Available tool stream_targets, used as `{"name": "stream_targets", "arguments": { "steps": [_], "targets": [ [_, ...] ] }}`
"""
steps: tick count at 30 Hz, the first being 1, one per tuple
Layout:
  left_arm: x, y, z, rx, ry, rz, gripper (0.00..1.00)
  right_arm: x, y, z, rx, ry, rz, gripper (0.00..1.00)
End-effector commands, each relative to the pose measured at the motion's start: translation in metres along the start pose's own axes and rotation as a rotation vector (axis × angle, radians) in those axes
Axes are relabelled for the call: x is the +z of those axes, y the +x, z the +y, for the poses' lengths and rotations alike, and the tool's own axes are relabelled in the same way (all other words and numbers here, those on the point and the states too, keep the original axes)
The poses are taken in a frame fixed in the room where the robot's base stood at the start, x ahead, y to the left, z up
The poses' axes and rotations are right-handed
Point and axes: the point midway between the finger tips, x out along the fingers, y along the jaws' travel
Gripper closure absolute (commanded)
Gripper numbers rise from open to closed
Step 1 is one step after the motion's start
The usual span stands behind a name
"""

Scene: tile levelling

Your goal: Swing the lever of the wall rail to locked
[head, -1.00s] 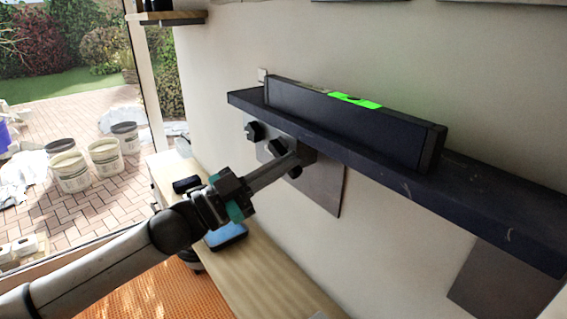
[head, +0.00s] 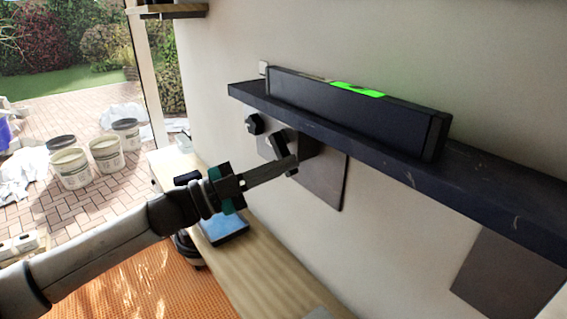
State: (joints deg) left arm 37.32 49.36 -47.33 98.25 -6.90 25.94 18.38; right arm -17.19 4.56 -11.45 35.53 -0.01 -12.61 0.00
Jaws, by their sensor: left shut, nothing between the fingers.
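The dark wall rail (head: 400,170) runs along the wall, from the upper left to the right edge. Under its left part are a round black knob (head: 254,124) and a short black lever (head: 280,146) that slants down to the right, in front of a grey wall plate (head: 325,182). My left gripper (head: 294,163) is shut and empty, its fingertips overlapping the lever's lower end. I cannot tell whether they touch it. The fingers hide part of the lever. My right gripper is not in view.
A black spirit level (head: 350,108) with a bright green vial (head: 358,90) rests on the rail. Below stands a wooden bench (head: 262,268) with a blue-topped item (head: 225,230). A second grey plate (head: 508,280) is at the lower right. Buckets (head: 106,155) stand outside.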

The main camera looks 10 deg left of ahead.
Motion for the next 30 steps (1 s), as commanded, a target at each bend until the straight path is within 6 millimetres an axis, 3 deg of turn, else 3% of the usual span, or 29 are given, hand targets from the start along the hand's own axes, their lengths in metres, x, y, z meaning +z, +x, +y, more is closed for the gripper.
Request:
{"name": "stream_targets", "arguments": {
  "steps": [15, 30],
  "targets": [
    [0.025, -0.009, 0.002, 0.150, 0.428, -0.003, 1.00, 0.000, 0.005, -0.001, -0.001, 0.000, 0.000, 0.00],
    [0.034, -0.012, -0.001, 0.212, 0.604, -0.001, 1.00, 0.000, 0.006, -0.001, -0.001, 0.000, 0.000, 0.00]
  ]
}}
